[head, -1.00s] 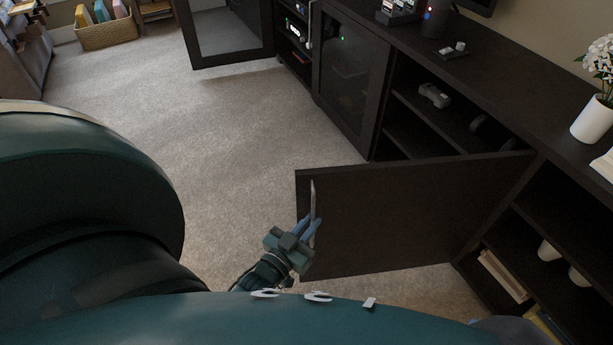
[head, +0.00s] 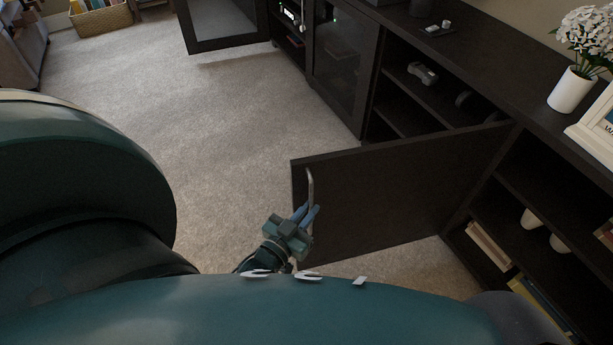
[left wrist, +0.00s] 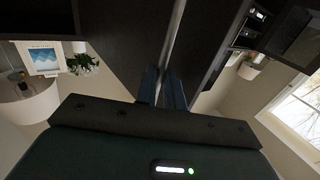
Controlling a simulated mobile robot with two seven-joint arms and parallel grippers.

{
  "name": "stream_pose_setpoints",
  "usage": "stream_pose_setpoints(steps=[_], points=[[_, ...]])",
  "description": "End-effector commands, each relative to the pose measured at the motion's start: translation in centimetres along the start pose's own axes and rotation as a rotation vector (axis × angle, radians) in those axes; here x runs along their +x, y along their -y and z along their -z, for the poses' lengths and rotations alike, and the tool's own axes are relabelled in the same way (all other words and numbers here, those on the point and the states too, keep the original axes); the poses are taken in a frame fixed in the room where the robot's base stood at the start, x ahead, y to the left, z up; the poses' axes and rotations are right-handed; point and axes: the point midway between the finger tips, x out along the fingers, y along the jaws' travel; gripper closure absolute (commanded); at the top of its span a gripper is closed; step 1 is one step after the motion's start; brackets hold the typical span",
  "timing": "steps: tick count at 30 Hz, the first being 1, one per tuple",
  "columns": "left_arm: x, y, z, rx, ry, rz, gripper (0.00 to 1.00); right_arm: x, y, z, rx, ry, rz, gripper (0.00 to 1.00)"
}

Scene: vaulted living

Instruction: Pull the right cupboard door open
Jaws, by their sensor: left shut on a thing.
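The right cupboard door (head: 395,200) is a dark wood panel. It stands swung well out from the cupboard, and the shelves behind it show. Its slim metal handle (head: 311,190) runs upright near the free edge. My left gripper (head: 306,214) is shut on the handle. In the left wrist view the blue fingers (left wrist: 163,88) close around the pale handle bar (left wrist: 174,40), with the dark door beside it. My right gripper is not in view.
The dark cupboard (head: 490,95) runs along the right, with a game controller (head: 422,73) on an inner shelf. A white flower vase (head: 572,90) and a picture frame (head: 598,125) stand on top. Another door (head: 222,22) stands open further off. Carpet (head: 220,130) left of the door is clear.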

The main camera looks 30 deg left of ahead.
Motion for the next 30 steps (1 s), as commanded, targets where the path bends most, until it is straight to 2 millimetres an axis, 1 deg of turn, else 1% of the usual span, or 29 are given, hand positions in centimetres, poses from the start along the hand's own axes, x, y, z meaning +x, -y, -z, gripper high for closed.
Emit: stream_pose_setpoints(steps=[1, 7, 8, 15, 23, 26, 30], points=[[0.6, -1.2, 0.3, -0.004, -0.007, -0.02, 1.0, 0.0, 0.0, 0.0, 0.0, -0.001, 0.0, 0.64], [0.6, -1.2, 0.3, -0.004, -0.007, -0.02, 1.0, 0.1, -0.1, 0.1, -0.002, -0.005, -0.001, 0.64], [0.6, -1.2, 0.3, -0.004, -0.008, -0.02, 0.88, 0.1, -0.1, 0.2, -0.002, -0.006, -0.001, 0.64], [0.4, -1.0, 0.3, -0.003, -0.007, -0.017, 0.69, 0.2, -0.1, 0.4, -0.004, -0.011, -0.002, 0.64], [0.1, -0.8, 0.2, -0.003, -0.004, -0.015, 0.69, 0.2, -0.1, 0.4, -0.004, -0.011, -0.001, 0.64], [-0.9, -0.8, 0.2, -0.003, -0.001, -0.015, 0.69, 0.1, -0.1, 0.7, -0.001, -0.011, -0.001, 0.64], [-3.3, -0.8, 0.2, -0.003, -0.001, -0.015, 0.69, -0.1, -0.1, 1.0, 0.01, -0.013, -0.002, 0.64]])
